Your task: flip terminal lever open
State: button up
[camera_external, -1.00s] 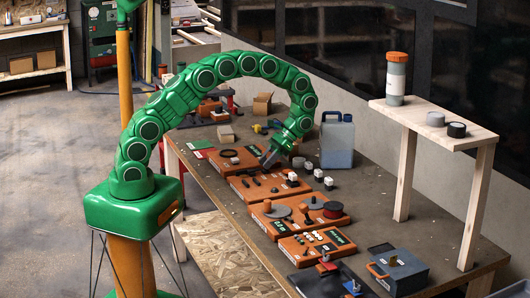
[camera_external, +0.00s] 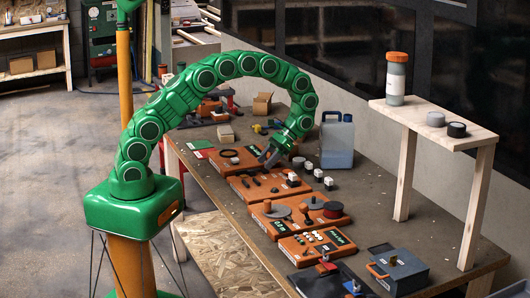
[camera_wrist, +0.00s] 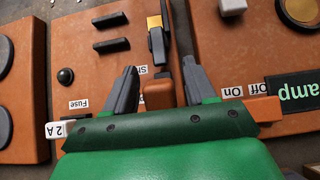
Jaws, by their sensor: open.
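My gripper (camera_wrist: 159,66) is open, its two grey fingers pointing at an orange panel (camera_wrist: 98,72). Between the fingers, in the wrist view, lies a dark lever (camera_wrist: 157,48) with a yellow piece at its far end and an orange block (camera_wrist: 158,94) at its near end. The fingers stand on either side of it, apart from it as far as I can see. I cannot tell for certain that this is the terminal lever. In the external view my gripper (camera_external: 269,155) is low over the orange panels, and the lever is too small to make out.
A second orange panel (camera_wrist: 225,65) with On and Off labels lies at right. A white fuse block (camera_wrist: 61,129) is at lower left. In the external view, a blue jug (camera_external: 337,145) stands right of my gripper, and a small shelf (camera_external: 432,118) stands farther right.

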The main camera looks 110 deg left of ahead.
aim_at(267, 158)
notch_tip(267, 158, up, 3)
jog(key=shift+s+d+r, duration=0.15)
jog(key=s+d+r, duration=0.9)
jog(key=s, duration=0.1)
jog(key=shift+r, duration=0.15)
dwell(0.7)
jog(key=shift+d, duration=0.1)
dwell(0.4)
jog(key=d+r+m+t+y, duration=0.1)
jog(key=d+r+m+y, duration=0.15)
jog(key=d, duration=0.65)
jog(key=d+r+m+y, duration=0.2)
jog(key=d+r+m, duration=0.15)
jog(key=d, duration=0.45)
jog(key=s+d+r+m+t+y, duration=0.1)
jog(key=s+d+m+t+y, duration=0.1)
jog(key=s+d, duration=0.7)
jog(key=shift+d+m+t, duration=0.5)
jog(key=shift+d+t, duration=0.3)
jog(key=shift+d, duration=0.6)
